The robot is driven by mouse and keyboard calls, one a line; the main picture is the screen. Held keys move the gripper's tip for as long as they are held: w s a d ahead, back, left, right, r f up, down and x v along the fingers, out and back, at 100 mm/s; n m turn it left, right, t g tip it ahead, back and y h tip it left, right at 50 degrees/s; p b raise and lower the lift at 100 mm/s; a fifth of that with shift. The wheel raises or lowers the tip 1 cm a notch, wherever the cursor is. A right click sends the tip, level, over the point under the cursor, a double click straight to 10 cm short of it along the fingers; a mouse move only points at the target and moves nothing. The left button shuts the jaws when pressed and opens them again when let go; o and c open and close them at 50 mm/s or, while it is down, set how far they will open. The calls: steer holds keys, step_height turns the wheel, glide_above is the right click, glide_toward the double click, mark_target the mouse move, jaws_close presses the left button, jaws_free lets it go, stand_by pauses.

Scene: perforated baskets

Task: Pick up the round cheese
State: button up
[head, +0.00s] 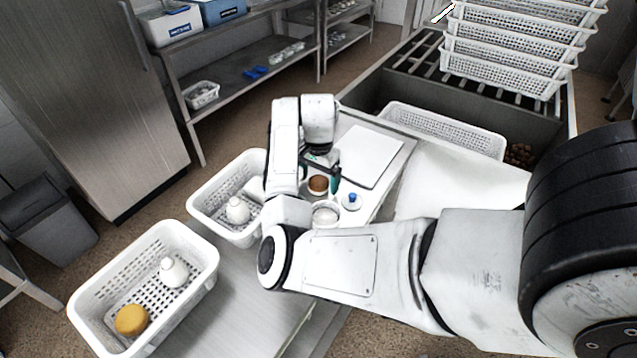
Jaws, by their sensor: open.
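A yellow-orange round block (131,319), which looks like the round cheese, lies in the front-left white perforated basket (85,318). A white bottle-like item (173,272) stands in the same basket. My gripper (324,178) is open over the worktable, well to the right of and behind that basket. Its dark and green fingers are close to a small round brown item (318,184) in a pale holder. My own wrist hides part of the gripper, and I cannot tell whether a finger touches the brown item.
A second white basket (208,206) holds another white bottle-like item (237,210). A white bowl (326,213), a blue-topped item (352,201) and a white board (367,155) are on the table. Stacked baskets (513,62) stand at the back right.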

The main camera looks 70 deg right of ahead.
steer(key=shift+f, duration=0.35)
steer(key=shift+c, duration=0.2)
steer(key=c, duration=1.2)
steer(key=shift+r, duration=0.1)
